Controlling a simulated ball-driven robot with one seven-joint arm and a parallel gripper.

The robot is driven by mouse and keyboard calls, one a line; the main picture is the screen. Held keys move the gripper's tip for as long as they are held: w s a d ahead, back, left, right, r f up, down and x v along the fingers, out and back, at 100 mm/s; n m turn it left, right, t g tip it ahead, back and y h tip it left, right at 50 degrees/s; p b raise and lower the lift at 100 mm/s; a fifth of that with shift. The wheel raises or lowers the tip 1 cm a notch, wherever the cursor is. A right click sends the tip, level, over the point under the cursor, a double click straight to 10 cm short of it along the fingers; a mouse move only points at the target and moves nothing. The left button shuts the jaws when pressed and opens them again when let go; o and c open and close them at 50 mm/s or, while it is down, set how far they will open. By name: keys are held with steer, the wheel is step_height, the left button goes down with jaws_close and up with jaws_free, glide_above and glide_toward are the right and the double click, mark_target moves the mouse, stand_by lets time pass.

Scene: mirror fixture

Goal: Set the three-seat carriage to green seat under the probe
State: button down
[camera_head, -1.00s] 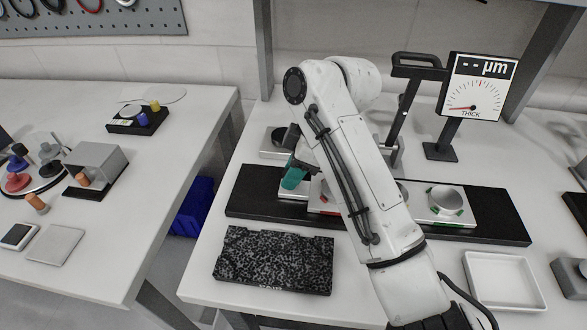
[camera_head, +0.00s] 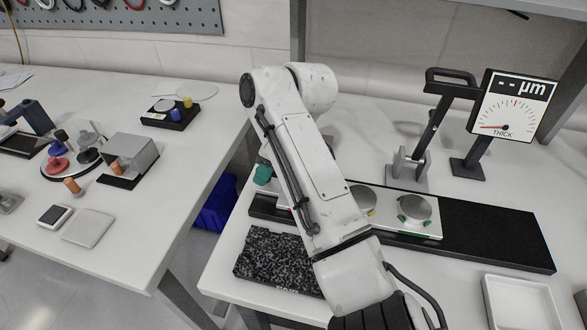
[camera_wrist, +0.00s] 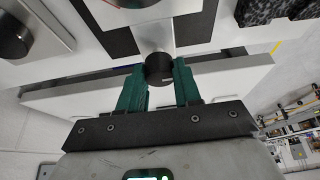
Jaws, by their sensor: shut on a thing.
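The pale carriage plate (camera_head: 390,226) lies on a long black rail (camera_head: 490,236). Its green-marked seat (camera_head: 415,209) is at the right end, in front of the probe stand (camera_head: 408,166). The yellow-marked seat (camera_head: 363,198) is to its left, partly behind my arm. The red-marked seat is mostly hidden by my arm. I cannot tell whether the green seat is exactly under the probe tip. My gripper (camera_head: 263,174) is at the carriage's left end. In the wrist view, its teal fingers (camera_wrist: 160,88) are shut on a black knob (camera_wrist: 159,68) on the carriage's stem.
The thickness gauge (camera_head: 508,104) shows dashes, its needle at the low end. A speckled black block (camera_head: 270,258) lies in front of the rail. A white tray (camera_head: 520,303) is at front right. The rail's right part is bare. A gap separates the left bench (camera_head: 110,247).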

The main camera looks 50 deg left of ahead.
steer(key=shift+s+a, duration=0.1)
steer(key=shift+a, duration=0.1)
steer(key=c, duration=0.8)
jaws_free()
steer(key=shift+a, duration=0.1)
steer(key=shift+r, duration=0.1)
steer(key=v, duration=1)
steer(key=shift+r+b, duration=0.3)
